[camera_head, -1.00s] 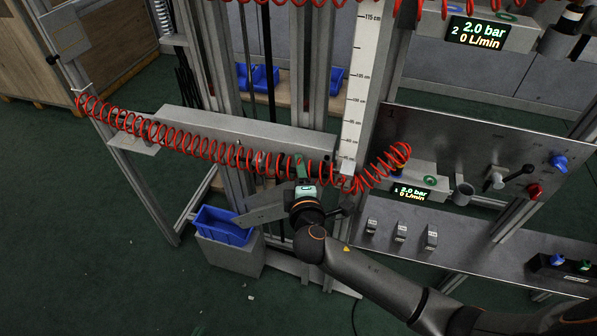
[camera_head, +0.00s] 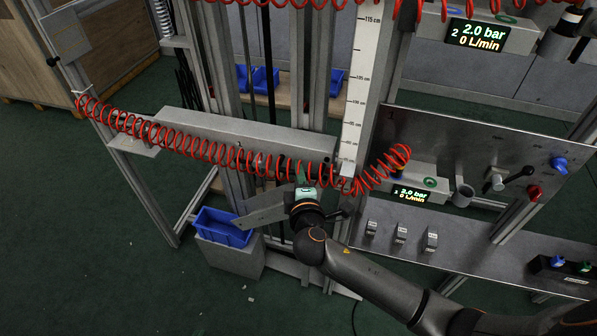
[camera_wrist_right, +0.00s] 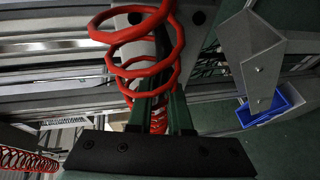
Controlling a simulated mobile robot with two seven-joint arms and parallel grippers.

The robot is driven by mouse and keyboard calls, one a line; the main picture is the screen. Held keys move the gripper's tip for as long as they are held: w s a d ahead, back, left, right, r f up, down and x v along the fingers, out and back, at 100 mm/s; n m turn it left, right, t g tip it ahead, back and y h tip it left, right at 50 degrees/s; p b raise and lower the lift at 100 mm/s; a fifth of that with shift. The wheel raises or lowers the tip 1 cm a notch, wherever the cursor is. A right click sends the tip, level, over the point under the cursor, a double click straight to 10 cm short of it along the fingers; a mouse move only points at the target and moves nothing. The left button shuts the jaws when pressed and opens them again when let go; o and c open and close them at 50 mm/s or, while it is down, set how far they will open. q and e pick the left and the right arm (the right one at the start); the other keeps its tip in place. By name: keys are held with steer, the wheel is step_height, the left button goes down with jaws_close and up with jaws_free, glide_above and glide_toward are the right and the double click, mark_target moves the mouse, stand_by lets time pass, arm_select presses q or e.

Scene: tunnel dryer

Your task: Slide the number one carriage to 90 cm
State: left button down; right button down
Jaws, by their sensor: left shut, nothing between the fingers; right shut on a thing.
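A long grey horizontal beam (camera_head: 215,127), which I take to be the number one carriage, spans the frame in the head view. A red coiled hose (camera_head: 160,137) runs along its front and hides part of it. An upright white centimetre scale (camera_head: 356,95) stands at its right end; its lowest marks are too small to read surely. My right gripper (camera_head: 303,180) is at the beam's right part, beneath the coils. In the right wrist view its green fingers (camera_wrist_right: 159,113) are shut on a dark part, largely hidden by the coils. My left gripper is not in view.
A panel marked 1 (camera_head: 455,135) with a display and valve levers is to the right. A blue bin (camera_head: 222,228) on a grey block is below left, also in the wrist view (camera_wrist_right: 268,108). A slanted grey plate (camera_head: 262,212) lies beside my wrist. Green floor is open at left.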

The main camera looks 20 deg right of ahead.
stand_by(0.8)
